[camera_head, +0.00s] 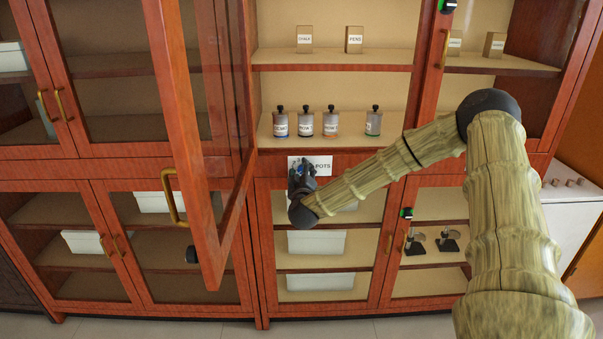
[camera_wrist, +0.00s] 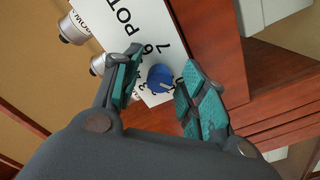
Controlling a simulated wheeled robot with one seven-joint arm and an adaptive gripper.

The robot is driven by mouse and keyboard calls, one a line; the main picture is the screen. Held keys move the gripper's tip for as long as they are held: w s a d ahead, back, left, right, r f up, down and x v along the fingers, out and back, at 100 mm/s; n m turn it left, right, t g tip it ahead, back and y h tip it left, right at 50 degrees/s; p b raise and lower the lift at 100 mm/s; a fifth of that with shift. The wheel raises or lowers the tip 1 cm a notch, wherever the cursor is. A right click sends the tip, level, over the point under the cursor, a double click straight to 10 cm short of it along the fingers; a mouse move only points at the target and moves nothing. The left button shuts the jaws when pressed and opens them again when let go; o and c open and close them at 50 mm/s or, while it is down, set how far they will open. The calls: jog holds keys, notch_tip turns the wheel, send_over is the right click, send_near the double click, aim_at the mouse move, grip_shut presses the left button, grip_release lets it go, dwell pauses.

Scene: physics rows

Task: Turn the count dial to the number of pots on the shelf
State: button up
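The count dial is a round blue knob (camera_wrist: 160,78) on a white plate marked POTS (camera_wrist: 128,20), with digits around the knob. The plate (camera_head: 322,164) also shows in the head view, on the red-brown rail below the pot shelf, partly covered by my gripper (camera_head: 301,174). In the wrist view my gripper (camera_wrist: 163,62) is open, with the knob between its teal-padded fingers and a gap visible on each side. The knob's pointer cannot be made out. Several grey pots (camera_head: 305,122) with dark knobs and labels stand on the shelf (camera_head: 350,140) above the plate.
A glass-paned cabinet door (camera_head: 205,200) stands swung open left of my gripper. Small boxes labelled CHALK (camera_head: 304,40) and PENS (camera_head: 354,40) sit on the upper shelf. White bins (camera_head: 316,242) and dark objects (camera_head: 448,241) are in lower cabinets.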

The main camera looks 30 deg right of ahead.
grip_shut()
jog(key=shift+m, duration=0.6)
jog(key=shift+r, duration=0.1)
jog(key=shift+f+m+b, duration=0.15)
jog(key=shift+m+b, duration=4.25)
jog(key=shift+m, duration=2.4)
jog(key=shift+f+m+b, duration=0.15)
jog(key=shift+m+b, duration=4.25)
jog(key=shift+m, duration=2.4)
